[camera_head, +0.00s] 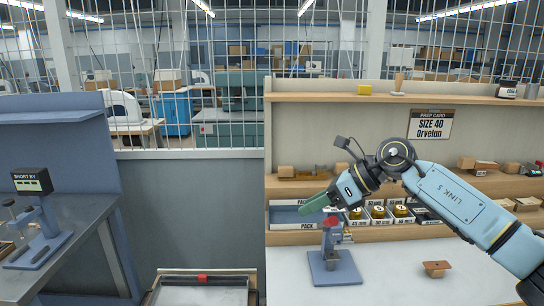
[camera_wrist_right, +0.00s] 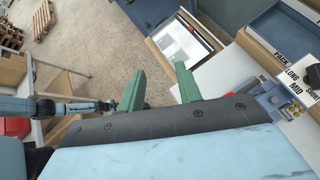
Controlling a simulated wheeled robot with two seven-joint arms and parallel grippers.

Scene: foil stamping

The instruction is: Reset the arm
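My right arm reaches in from the right in the head view, with its right gripper (camera_head: 318,203) raised above the blue stamping press (camera_head: 334,268) on the white worktop (camera_head: 400,270). In the right wrist view the two green fingers of this gripper (camera_wrist_right: 158,72) stand apart with nothing between them. From the head view the fingers overlap, so the gap does not show there.
A shelf unit (camera_head: 350,97) with a prep card (camera_head: 430,124) stands behind the worktop. Bins with gold rolls (camera_head: 378,212) line its base. A brown block (camera_head: 436,268) lies on the worktop. A metal bench (camera_head: 60,262) with a "SHORT BY" display (camera_head: 32,182) is at left.

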